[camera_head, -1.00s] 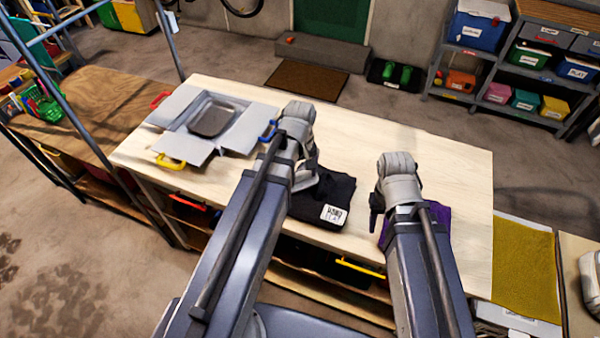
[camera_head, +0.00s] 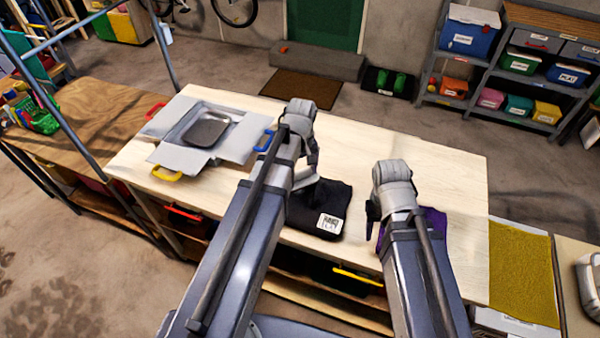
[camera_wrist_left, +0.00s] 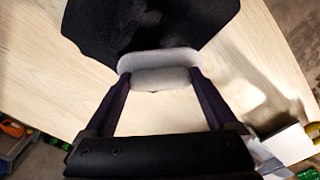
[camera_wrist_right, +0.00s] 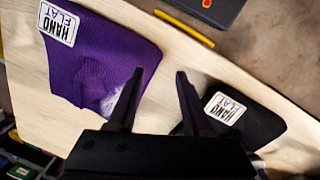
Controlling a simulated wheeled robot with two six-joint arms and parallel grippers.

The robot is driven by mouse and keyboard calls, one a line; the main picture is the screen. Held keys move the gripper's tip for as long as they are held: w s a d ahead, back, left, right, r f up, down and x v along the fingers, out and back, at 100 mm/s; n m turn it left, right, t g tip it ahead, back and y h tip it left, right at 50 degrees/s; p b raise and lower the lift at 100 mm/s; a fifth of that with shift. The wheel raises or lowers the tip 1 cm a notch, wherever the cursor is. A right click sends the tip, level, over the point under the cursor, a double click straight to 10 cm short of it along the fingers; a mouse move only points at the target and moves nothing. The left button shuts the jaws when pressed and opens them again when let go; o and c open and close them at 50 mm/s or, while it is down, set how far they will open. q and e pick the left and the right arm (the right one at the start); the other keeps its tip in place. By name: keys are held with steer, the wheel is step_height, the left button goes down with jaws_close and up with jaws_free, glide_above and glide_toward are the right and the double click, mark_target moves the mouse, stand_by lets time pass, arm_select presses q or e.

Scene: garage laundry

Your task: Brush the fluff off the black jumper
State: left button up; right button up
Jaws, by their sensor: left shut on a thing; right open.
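The black jumper (camera_head: 318,208) lies folded at the table's near edge with a white label; my left arm hides part of it. It fills the top of the left wrist view (camera_wrist_left: 150,22), with faint grey marks that I cannot clearly make out as fluff. My left gripper (camera_wrist_left: 159,74) is shut on a pale grey block-like thing, likely the brush (camera_wrist_left: 165,80), at the jumper's edge; I cannot tell whether it touches the cloth. My right gripper (camera_wrist_right: 160,73) is open and empty above the table, between the purple jumper (camera_wrist_right: 100,60) and the black jumper (camera_wrist_right: 245,115).
The purple jumper bears a whitish fluff patch. The tabletop (camera_head: 430,165) is bare behind and right of my arms. A yellow handle (camera_head: 357,280) sticks out below the near edge.

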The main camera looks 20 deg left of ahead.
arm_select(q)
steer(key=shift+w+d+f, duration=0.1)
steer(key=shift+w, duration=1.55)
steer(key=shift+s, duration=2.05)
steer(key=shift+s, duration=0.1)
steer(key=shift+s+a, duration=0.2)
steer(key=shift+s, duration=1.6)
steer(key=shift+w, duration=0.1)
